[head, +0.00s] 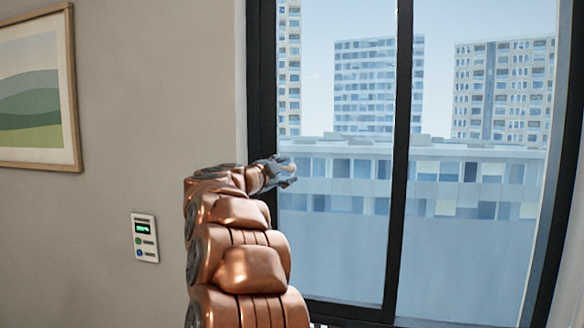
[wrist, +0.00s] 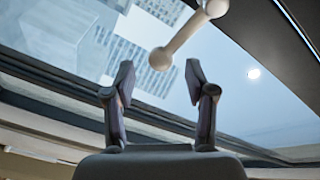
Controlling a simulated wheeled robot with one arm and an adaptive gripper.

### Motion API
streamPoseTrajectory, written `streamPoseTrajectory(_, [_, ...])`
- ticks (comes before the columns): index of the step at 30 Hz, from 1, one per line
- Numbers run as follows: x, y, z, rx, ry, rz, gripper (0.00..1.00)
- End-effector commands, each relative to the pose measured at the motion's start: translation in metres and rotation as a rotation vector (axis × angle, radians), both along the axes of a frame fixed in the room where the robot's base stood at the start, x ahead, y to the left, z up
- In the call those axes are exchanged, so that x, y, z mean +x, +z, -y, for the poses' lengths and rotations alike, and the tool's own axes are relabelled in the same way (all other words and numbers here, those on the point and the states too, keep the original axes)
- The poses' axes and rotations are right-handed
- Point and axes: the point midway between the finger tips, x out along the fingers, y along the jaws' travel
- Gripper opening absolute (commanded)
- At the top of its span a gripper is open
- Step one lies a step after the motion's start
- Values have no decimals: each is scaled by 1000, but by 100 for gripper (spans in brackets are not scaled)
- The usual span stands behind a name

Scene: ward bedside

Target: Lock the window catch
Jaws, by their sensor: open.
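The window catch (wrist: 187,37) shows in the wrist view as a cream lever with a rounded knob at each end, lying diagonally beyond my fingertips. My gripper (wrist: 160,80) is open and empty, its two dark fingers spread, with the lever's lower knob ahead of the gap between them. I cannot tell whether either finger touches it. In the head view my gripper (head: 283,172) is small, at the left side of the window (head: 345,235), and a pale bit of the catch (head: 291,168) shows at its fingers. My arm and gripper hide the rest there.
The window has a dark frame (head: 262,90) and a dark upright bar (head: 403,130) between its panes. A white wall panel with buttons (head: 145,238) is left of my arm. A framed picture (head: 40,90) hangs further left. A curtain edge (head: 570,270) stands at far right.

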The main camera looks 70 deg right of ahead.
Motion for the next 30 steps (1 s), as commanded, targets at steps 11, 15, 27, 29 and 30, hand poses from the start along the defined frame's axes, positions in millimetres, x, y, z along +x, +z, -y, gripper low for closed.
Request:
streamPoseTrajectory(11, [-7, 0, 37, 0, 1, -2, 55])
streamPoseTrajectory(15, [-7, 0, 40, 0, 3, -1, 55])
streamPoseTrajectory(27, [-7, 0, 40, -1, 4, 0, 39])
streamPoseTrajectory(29, [-7, 0, 40, -1, 4, 0, 32])
streamPoseTrajectory(30, [-7, 0, 40, -1, 4, 0, 28])
